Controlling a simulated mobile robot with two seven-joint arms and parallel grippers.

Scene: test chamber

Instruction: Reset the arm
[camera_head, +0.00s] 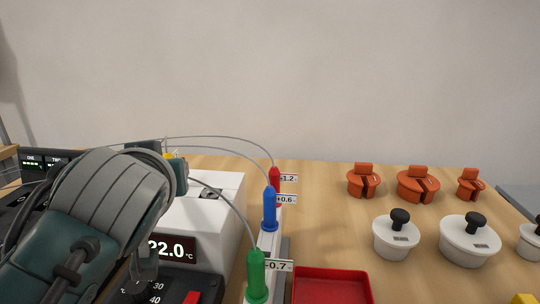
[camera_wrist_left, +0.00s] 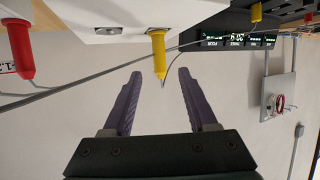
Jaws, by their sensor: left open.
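My left gripper (camera_wrist_left: 160,74) is open in the left wrist view, with its two dark purple fingers apart. A yellow probe (camera_wrist_left: 158,48) with a grey cable shows between and beyond the fingertips. It does not appear to be gripped, and I cannot tell its depth from the fingers. In the head view my left arm fills the lower left and hides most of the gripper. A little of the yellow probe (camera_head: 168,156) shows behind the arm. My right gripper is in neither view.
A white device (camera_head: 215,225) reading 22.0 stands beside my arm. Red (camera_head: 275,179), blue (camera_head: 269,209) and green (camera_head: 256,274) probes stand upright right of it, with cables arching over. A red tray (camera_head: 330,288), orange slotted weights (camera_head: 418,184) and white knobbed weights (camera_head: 469,241) occupy the right side.

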